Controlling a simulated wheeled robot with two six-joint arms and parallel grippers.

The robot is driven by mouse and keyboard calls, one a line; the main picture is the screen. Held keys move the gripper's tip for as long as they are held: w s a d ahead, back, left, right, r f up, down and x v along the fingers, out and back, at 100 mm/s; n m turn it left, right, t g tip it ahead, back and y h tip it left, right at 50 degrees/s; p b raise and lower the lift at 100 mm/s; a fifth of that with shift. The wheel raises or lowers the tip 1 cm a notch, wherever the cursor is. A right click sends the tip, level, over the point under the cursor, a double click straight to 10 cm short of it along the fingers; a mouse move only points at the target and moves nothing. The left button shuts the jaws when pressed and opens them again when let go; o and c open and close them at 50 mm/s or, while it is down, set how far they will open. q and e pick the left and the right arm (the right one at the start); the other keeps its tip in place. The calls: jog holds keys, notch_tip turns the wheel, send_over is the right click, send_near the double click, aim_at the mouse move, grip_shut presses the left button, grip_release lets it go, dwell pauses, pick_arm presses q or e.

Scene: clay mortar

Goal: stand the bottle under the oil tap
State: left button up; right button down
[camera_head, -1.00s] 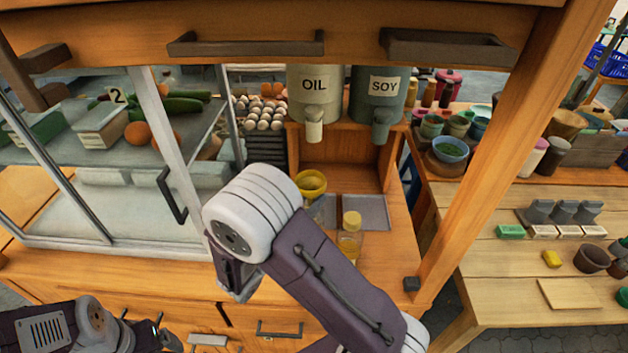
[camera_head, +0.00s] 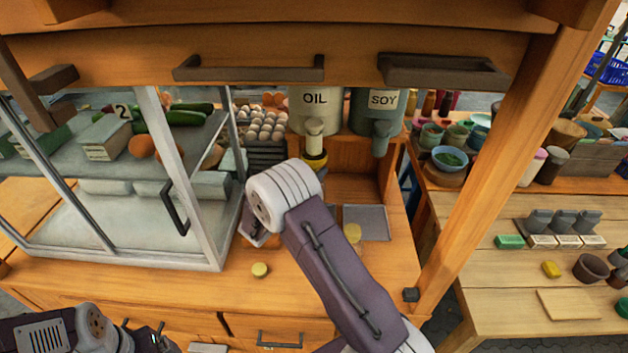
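The oil dispenser (camera_head: 315,104) hangs under the top beam, with its pale tap (camera_head: 314,133) pointing down. A yellow funnel-like piece (camera_head: 315,163) is just below the tap; what is under it is hidden by my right arm. A bottle with a yellow top (camera_head: 352,232) stands on the counter, partly covered by that arm. A round yellow cap (camera_head: 260,270) lies on the counter. My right gripper (camera_head: 258,238) is mostly hidden behind its white wrist, left of the bottle; its hold is not visible. My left gripper (camera_head: 158,338) is low at the left, away from the bottles.
The soy dispenser (camera_head: 380,112) hangs to the right of the oil. A grey tray (camera_head: 367,222) lies on the counter (camera_head: 190,285). A glass case (camera_head: 150,215) stands at left and a wooden post (camera_head: 490,150) at right. The front counter is mostly clear.

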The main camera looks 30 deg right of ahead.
notch_tip(320, 180, down, 4)
jog(key=shift+r, duration=0.25)
jog(key=shift+f, duration=0.15)
jog(key=c, duration=1.1)
grip_release()
